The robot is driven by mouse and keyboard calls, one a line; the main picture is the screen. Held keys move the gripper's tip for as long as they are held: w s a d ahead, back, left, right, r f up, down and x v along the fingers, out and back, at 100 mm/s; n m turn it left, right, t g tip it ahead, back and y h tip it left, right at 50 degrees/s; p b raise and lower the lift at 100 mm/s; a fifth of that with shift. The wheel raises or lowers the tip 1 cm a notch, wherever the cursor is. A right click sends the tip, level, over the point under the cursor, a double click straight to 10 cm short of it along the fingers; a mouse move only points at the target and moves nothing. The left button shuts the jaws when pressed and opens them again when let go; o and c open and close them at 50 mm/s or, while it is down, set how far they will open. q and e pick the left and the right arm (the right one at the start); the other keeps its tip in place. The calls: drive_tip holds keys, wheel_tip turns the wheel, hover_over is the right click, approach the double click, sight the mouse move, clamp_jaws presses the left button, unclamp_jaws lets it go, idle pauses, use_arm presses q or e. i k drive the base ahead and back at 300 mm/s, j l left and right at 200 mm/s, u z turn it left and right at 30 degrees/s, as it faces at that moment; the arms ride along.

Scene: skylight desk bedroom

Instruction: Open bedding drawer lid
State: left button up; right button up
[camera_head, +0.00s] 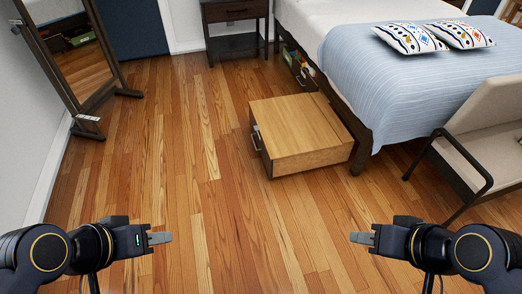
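The bedding drawer (258,150) is a light wooden box on the floor, sticking out from under the side of the bed. Its flat wooden lid (300,124) lies down over the top, and the inside is hidden. A metal handle (256,139) is on its dark left-facing front. My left gripper (161,238) is low at the left, over the floor, nearer to me than the drawer and apart from it. My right gripper (362,238) is low at the right, also apart from the drawer. Each gripper's fingers overlap in this view, so their opening is unclear.
The bed (370,70) with a blue cover stands behind and right of the drawer. A second open drawer (297,65) with items is farther back. A chair (480,145) is at right, a nightstand (236,30) at back, a mirror (80,60) at left. Floor before the drawer is clear.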

sight(288, 126)
drive_tip(key=k, duration=0.15)
drive_tip(key=i+j+u, duration=0.1)
drive_tip(key=i+j, duration=0.2)
drive_tip(key=i, duration=0.7)
drive_tip(key=i+j+u, duration=0.15)
drive_tip(key=i, duration=0.85)
drive_tip(key=i+j+u, duration=0.1)
drive_tip(key=i, duration=0.95)
drive_tip(key=j, duration=0.1)
